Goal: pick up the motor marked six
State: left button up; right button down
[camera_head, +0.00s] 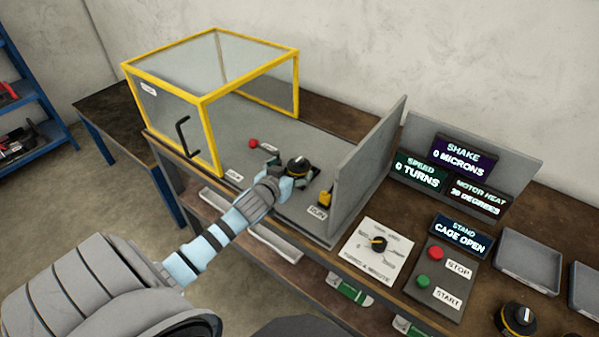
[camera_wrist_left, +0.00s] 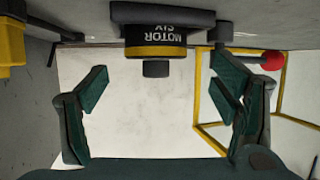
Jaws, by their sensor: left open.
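The motor marked six (camera_head: 298,166) is a short black cylinder with a yellow band, seated on the test stand's grey bed (camera_head: 262,133). In the left wrist view the motor (camera_wrist_left: 155,42) shows upside down at the top middle, with its label legible and a short dark shaft end pointing down the picture. My left gripper (camera_head: 287,174) is at the motor in the head view. In the wrist view the left gripper (camera_wrist_left: 160,85) is open, one finger to each side of the motor, with clear gaps. Neither finger visibly touches it. My right gripper is not in view.
A yellow-framed clear cage (camera_head: 205,101) stands at the left of the bed. A red knob (camera_head: 253,143) and yellow block (camera_head: 325,198) flank the motor. A grey panel (camera_head: 367,165) rises at right. Another black-and-yellow motor (camera_head: 518,319) is near grey trays (camera_head: 528,286).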

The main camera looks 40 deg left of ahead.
aim_at(297, 165)
pick_arm(q)
jog(key=x, duration=0.2)
jog(key=b+x, duration=0.1)
jog(key=x, duration=0.2)
jog(key=shift+w+d, duration=0.15)
jog(key=shift+w, duration=0.3)
jog(key=shift+r, duration=0.15)
jog(key=c, duration=1.8)
